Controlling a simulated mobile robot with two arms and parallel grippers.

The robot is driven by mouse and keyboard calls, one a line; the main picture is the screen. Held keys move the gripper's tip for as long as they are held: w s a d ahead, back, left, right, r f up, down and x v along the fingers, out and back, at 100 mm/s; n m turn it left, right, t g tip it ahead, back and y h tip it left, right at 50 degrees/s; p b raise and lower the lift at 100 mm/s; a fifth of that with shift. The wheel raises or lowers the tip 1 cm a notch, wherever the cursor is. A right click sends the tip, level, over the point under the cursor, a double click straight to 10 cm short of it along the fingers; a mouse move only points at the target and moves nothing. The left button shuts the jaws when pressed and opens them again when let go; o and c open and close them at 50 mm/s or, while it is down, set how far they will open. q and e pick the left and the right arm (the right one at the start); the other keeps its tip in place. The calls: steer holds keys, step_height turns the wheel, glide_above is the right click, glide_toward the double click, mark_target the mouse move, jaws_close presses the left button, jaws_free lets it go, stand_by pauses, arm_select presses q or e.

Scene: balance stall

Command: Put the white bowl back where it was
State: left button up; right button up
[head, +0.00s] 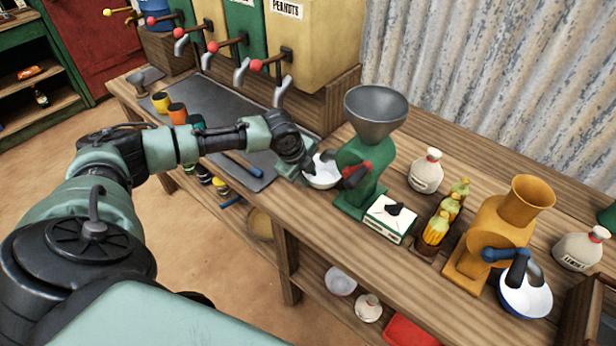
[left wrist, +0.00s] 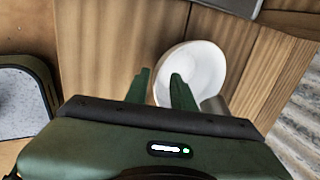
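A white bowl (head: 322,174) is beside the green grinder (head: 362,165) with the grey funnel, near the grinder's red-knobbed crank. My left gripper (head: 308,163) is at the bowl's left side, partly hiding it. In the left wrist view the bowl (left wrist: 204,68) shows its empty inside over the wooden counter. The two green fingers (left wrist: 160,84) are apart, one outside the bowl's near left rim and one overlapping its inside. I cannot tell whether they touch it. My right gripper is not in view.
A second, blue-rimmed white bowl (head: 527,297) is by the orange grinder (head: 500,235). A green-and-white box (head: 390,219), a white jar (head: 426,171) and yellow-filled bottles (head: 437,229) stand on the counter (head: 300,222). Dispensers with levers (head: 270,64) line the back.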

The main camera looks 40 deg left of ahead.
arm_select(q)
steer(key=v, duration=1.1)
steer(key=shift+b, duration=0.35)
steer(key=shift+d, duration=0.1)
